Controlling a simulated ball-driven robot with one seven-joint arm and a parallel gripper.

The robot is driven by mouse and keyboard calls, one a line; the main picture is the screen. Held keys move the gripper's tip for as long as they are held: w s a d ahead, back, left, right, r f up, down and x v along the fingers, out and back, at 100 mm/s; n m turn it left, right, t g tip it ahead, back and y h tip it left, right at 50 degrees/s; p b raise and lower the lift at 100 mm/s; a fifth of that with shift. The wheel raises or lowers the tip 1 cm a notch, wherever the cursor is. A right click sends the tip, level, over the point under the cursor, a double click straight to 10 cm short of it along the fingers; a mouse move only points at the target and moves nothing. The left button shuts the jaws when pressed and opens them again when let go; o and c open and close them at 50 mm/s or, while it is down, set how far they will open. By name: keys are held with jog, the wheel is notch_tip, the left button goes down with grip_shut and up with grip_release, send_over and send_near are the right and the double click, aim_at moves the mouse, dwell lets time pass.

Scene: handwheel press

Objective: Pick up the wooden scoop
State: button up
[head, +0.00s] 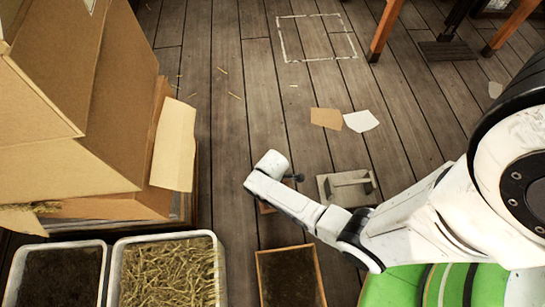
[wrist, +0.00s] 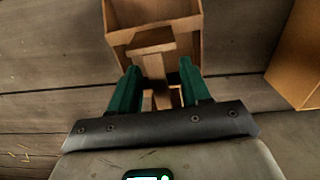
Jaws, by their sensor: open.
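The wooden scoop (wrist: 152,14) is in the wrist view, at the top centre. It is light brown and box-shaped, with a handle (wrist: 154,66) running down toward me. My gripper (wrist: 159,68) is open, its two green fingers on either side of the handle. I cannot tell whether either finger touches it. In the head view my white arm reaches left low over the floor and covers most of the spot. A small brown wooden edge (head: 265,208) shows under the arm there; I cannot tell if it is the scoop. My fingers are hidden in the head view.
A grey block with a bar handle (head: 347,186) stands right of my wrist. A soil-filled wooden tray (head: 319,270) is in front. A straw-filled white tub (head: 117,270) and large cardboard boxes (head: 120,95) are at left. An orange-brown box (wrist: 300,50) stands right in the wrist view.

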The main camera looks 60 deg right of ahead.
grip_shut()
dwell(0.4)
jog(key=shift+r, duration=0.15)
jog(key=shift+r+p, duration=0.25)
jog(key=shift+p, duration=0.05)
notch_tip(320, 180, up, 3)
jog(key=shift+s+a+r+p, duration=0.1)
jog(key=shift+a+r+p, duration=0.05)
jog(key=shift+p, duration=1.05)
jog(key=s+a+r+p, duration=0.8)
jog(key=s+a+r, duration=0.1)
jog(key=shift+s+a, duration=0.3)
jog(key=shift+s, duration=0.05)
